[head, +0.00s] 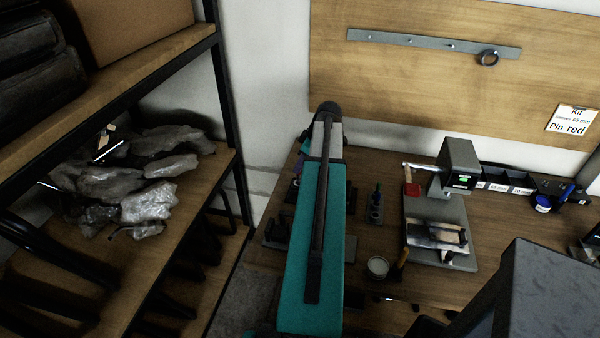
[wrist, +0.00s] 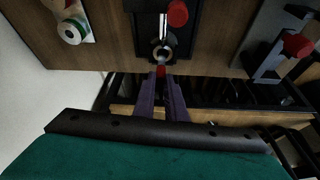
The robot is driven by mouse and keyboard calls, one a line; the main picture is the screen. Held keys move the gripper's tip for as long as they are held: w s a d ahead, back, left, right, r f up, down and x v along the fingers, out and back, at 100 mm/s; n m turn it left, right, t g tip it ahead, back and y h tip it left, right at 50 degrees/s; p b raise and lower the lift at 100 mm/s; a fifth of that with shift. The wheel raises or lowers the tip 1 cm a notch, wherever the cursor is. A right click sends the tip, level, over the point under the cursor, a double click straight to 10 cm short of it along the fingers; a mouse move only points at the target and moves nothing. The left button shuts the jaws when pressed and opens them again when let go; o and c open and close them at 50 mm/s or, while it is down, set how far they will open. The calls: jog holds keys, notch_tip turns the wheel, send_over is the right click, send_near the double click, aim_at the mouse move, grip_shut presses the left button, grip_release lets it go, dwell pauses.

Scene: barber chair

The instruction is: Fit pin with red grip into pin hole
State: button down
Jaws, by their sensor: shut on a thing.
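In the wrist view my gripper (wrist: 161,76) has its dark purple fingers shut on the pin with red grip (wrist: 160,71). Only a small red part shows between the fingertips, with a short pale metal end beyond it. That end points at a round ringed opening (wrist: 163,50) in a black block (wrist: 147,38), which looks like the pin hole. The pin's end is at or very close to the ring; I cannot tell whether it is inside. In the head view my teal arm hides the gripper and pin.
In the wrist view a red knob (wrist: 177,13) stands on the black block, a grey fixture (wrist: 268,45) is right, and a green-white roll (wrist: 73,30) left.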

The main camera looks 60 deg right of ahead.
jog(key=shift+f+p, duration=0.65)
jog(key=shift+f, duration=1.2)
jog(key=shift+f, duration=0.2)
jog(key=c, duration=1.8)
grip_release()
jog(key=shift+s+r, duration=0.1)
jog(key=shift+r, duration=0.2)
jog(key=b+v, duration=0.3)
jog(key=v, duration=0.8)
jog(key=shift+r, duration=0.35)
jog(key=shift+s, duration=0.15)
